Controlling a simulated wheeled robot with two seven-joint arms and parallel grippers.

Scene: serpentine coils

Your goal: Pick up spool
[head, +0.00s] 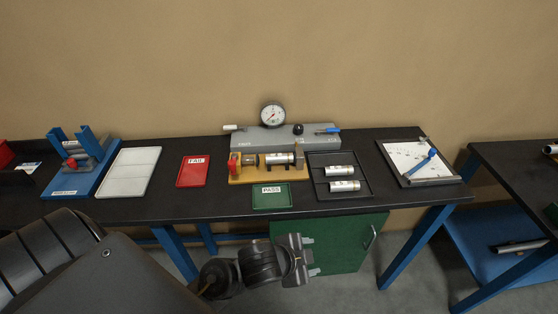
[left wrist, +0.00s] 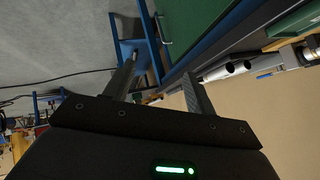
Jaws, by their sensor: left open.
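Two silver cylinders with dark markings, spool-like in shape, lie in a black tray on the bench: a rear one (head: 340,171) and a front one (head: 345,186). Another silver cylinder (head: 279,159) sits on the yellow fixture (head: 240,179) left of the tray. I cannot tell which the task calls the spool. My left gripper (head: 310,256) is open and empty, in front of the bench near the green cabinet, apart from all cylinders. In the left wrist view its two fingers (left wrist: 160,78) are spread with nothing between them. My right gripper is not in view.
The black tray (head: 317,190) is beside a grey gauge unit (head: 316,136). A green PASS tray (head: 271,196), red FAIL tray (head: 193,171), white tray (head: 131,171) and blue stand (head: 88,182) share the bench. A clipboard-like board (head: 407,158) is at right. The bench's front edge lies beyond my gripper.

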